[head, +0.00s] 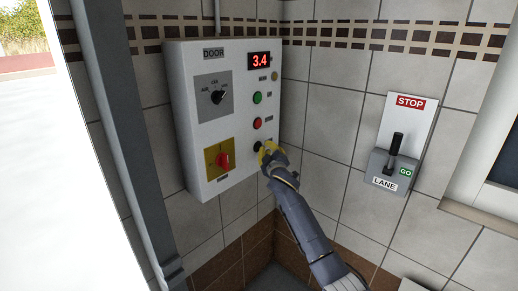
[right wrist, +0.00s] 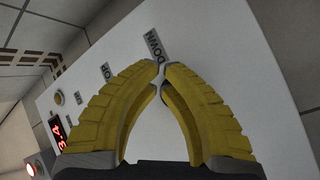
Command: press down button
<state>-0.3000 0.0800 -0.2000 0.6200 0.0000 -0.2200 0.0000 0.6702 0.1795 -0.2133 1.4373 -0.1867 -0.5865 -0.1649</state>
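The grey control box (head: 215,110) hangs on the tiled wall, with a column of buttons on its right side. The lowest one, a black button (head: 257,147), is partly covered by my right gripper (head: 266,152). In the right wrist view, the yellow fingers of my right gripper (right wrist: 162,68) have their tips brought together just below the DOWN label (right wrist: 155,45). Nothing shows held between them. The black button is hidden there, so I cannot tell whether the tips touch it. My left gripper is in neither view.
Above the black button are a red button (head: 257,123), a green button (head: 257,98) and a display reading 3.4 (head: 259,60). A red knob (head: 223,161) and a black dial (head: 216,97) are to the left. A lever box (head: 393,170) is on the right wall.

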